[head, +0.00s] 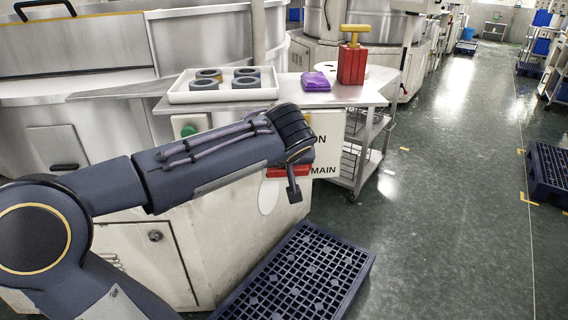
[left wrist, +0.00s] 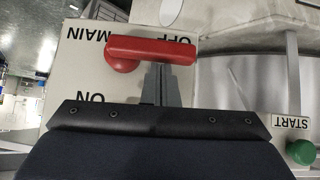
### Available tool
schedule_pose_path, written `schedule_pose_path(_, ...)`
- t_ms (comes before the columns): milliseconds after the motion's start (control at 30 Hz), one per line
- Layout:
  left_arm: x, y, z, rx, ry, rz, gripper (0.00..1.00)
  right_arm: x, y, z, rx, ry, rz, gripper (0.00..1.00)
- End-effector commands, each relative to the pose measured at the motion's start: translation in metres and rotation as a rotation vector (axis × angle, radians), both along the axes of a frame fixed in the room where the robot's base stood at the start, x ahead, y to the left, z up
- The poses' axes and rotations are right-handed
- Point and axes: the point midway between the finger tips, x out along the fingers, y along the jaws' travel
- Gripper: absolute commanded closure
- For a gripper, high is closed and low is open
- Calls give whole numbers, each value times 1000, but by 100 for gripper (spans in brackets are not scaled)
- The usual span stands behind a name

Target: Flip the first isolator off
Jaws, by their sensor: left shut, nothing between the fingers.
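The isolator is a white panel marked ON, OFF and MAIN (head: 327,150) on the front of the pale machine cabinet. Its red handle (head: 288,172) shows partly behind my left gripper (head: 294,192). In the left wrist view, which is upside down, the red handle (left wrist: 150,50) lies crosswise beside OFF and partly covers that word. A round red end sits at its left. ON is on the opposite side, clear of the handle. My left gripper (left wrist: 160,72) is shut and empty, its fingertips right at the handle. Contact cannot be told. My right gripper is out of view.
A green START button (left wrist: 300,151) sits beside the panel. A white tray with dark rings (head: 222,92), a purple packet (head: 315,81) and a red block with a yellow handle (head: 352,62) stand above. A dark pallet (head: 310,262) lies on the floor below.

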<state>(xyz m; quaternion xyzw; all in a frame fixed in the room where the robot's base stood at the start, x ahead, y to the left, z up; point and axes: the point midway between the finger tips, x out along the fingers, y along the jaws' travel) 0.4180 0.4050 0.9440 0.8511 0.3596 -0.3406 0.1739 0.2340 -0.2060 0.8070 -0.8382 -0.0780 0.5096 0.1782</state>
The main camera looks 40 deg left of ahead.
Motion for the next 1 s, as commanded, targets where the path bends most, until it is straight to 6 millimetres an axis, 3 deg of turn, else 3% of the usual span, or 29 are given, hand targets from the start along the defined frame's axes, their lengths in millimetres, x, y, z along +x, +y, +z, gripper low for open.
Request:
schedule_pose_path(367,-1,-1,0,-2,4,0,100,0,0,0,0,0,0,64)
schedule_pose_path(800,-33,-31,46,-2,-1,1,100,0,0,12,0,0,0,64)
schedule_pose_path(1000,-40,-38,55,-1,0,1,100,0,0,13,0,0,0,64)
